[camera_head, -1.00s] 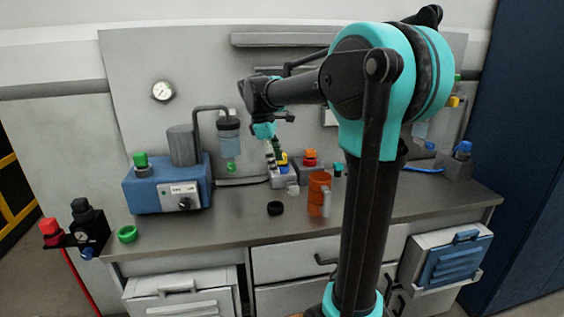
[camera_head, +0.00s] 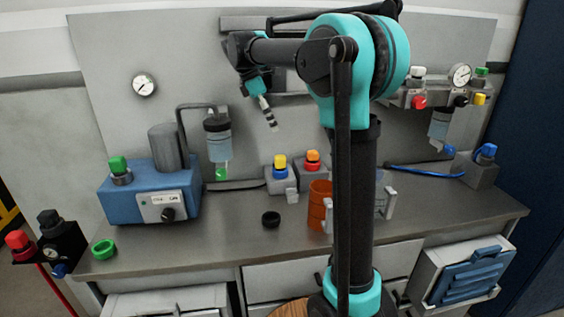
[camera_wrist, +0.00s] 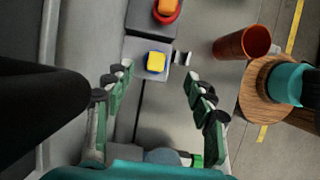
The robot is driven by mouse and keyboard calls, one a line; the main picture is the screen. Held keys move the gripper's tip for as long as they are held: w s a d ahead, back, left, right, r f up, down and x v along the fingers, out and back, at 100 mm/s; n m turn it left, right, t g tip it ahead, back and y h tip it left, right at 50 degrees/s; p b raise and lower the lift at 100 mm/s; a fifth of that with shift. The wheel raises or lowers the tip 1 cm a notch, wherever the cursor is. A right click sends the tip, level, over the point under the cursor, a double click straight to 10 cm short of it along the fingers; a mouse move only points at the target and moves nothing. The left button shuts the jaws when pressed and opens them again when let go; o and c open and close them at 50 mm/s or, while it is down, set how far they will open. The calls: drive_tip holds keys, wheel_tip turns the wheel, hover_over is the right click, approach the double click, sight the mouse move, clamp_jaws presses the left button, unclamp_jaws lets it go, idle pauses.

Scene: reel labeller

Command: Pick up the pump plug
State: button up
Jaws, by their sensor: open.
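No part is marked as the pump plug. A likely one is the green cap (camera_head: 118,165) on a grey neck on the left top of the blue pump box (camera_head: 150,196), standing upright in the head view. My gripper (camera_head: 268,112) is high above the bench, tilted down, right of the pump box and apart from it. In the wrist view my gripper (camera_wrist: 160,92) has its fingers spread with nothing between them. Beyond the fingertips is a grey block with a yellow cap (camera_wrist: 156,62). The pump box does not clearly show in the wrist view.
A bottle (camera_head: 218,140) with a green lower end hangs right of the pump. An orange mug (camera_head: 319,205), a black ring (camera_head: 271,218) and a green ring (camera_head: 103,249) lie on the bench (camera_head: 220,240). A red-capped block (camera_head: 312,165) stands beside the yellow-capped one. The front middle is mostly clear.

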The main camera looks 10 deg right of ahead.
hover_over(279, 156)
drive_tip(key=a, duration=0.2)
wheel_tip(279, 156, down, 9)
drive_tip(key=shift+s+a+r, duration=0.1)
drive_tip(key=shift+s+r, duration=0.05)
drive_tip(key=shift+x, duration=3.4)
clamp_jaws()
drive_tip(key=shift+r, duration=0.1)
